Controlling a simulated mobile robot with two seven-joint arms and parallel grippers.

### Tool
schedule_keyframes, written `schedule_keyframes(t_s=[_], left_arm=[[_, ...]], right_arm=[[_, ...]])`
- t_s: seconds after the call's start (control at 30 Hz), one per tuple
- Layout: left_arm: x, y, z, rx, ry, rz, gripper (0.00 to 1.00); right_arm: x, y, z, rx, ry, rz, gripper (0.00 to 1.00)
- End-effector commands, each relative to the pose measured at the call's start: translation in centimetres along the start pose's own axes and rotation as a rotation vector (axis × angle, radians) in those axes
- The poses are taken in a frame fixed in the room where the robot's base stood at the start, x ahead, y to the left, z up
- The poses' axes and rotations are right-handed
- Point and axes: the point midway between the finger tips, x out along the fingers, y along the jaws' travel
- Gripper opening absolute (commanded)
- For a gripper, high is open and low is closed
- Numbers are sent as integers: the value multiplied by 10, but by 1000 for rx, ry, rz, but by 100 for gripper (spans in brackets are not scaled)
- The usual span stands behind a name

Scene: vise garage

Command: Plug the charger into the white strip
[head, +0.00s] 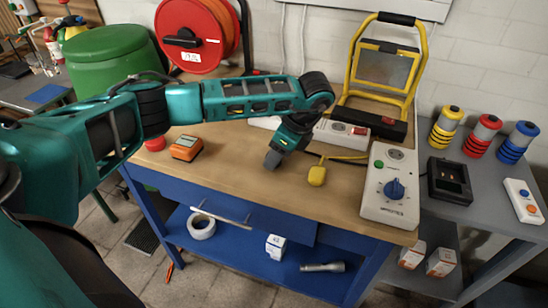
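The white strip (335,138) lies along the back of the wooden bench, with a round socket and a red part near its right end. My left arm and gripper cover its middle. My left gripper (273,159) points down over the bench in front of the strip; its fingers show as one dark tip, and I cannot tell their opening or see anything held. A yellow plug-like piece (317,176) lies on the bench to its right, with a yellow cable beside it. A black charger-like dock (448,182) stands on the grey table at the right. My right gripper is out of view.
A yellow work lamp (413,83) stands behind the strip. A white box with a blue knob (376,212) fills the bench's right end. An orange meter (186,148) and a red cable reel (192,60) are at left. The bench front is clear.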

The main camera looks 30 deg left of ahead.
Motion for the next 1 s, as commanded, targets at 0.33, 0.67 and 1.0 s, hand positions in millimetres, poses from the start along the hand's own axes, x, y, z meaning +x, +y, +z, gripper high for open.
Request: schedule_keyframes(t_s=[0.33,0.67,1.0], left_arm=[[0,0,0,0,0,-1,16],[-6,0,2,0,1,-2,16],[-63,-1,26,-2,2,-7,16]], right_arm=[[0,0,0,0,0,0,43],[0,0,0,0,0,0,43],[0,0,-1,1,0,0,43]])
